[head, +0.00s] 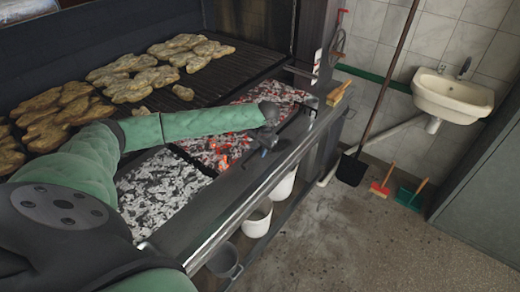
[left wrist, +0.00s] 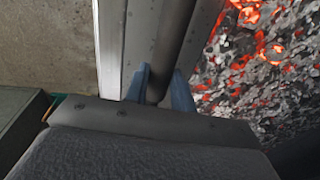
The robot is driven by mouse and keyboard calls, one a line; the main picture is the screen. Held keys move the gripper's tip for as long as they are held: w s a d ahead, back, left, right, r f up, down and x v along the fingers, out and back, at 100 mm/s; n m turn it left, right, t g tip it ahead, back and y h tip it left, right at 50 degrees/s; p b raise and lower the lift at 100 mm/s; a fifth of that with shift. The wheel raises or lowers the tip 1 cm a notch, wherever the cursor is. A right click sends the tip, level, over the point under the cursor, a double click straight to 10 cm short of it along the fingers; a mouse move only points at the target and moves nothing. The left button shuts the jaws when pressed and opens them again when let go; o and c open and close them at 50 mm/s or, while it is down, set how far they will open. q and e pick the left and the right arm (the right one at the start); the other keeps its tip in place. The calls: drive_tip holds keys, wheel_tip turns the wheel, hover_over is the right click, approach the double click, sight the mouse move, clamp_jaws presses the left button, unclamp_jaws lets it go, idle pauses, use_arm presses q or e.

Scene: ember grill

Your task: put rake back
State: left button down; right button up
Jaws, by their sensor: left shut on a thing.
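My left gripper (head: 262,147) is over the front ledge of the grill, beside the glowing coals. In the left wrist view, its two blue fingers (left wrist: 160,90) are shut on a dark round rod, which I take to be the handle of the rake (left wrist: 174,40). The rod runs away from the fingers along the metal ledge, next to the coals. The rake's head is out of the left wrist view, and I cannot make out the rake in the head view. My right gripper is not in view.
Coals (head: 168,190) fill the trough behind the ledge (head: 262,190). Meat pieces (head: 130,80) lie on the grate. A wooden-handled brush (head: 338,93) sits at the ledge's far end. White buckets (head: 257,220) stand below. A shovel (head: 352,168) leans by the sink (head: 452,97).

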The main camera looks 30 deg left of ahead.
use_arm(q)
drive_tip(key=shift+f+b, duration=0.45)
drive_tip(key=shift+f, duration=1)
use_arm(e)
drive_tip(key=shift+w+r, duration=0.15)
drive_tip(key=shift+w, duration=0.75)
use_arm(q)
drive_tip(key=c, duration=1.1)
unclamp_jaws()
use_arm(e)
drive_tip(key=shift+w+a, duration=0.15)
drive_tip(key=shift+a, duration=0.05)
use_arm(q)
drive_tip(key=o, duration=0.4)
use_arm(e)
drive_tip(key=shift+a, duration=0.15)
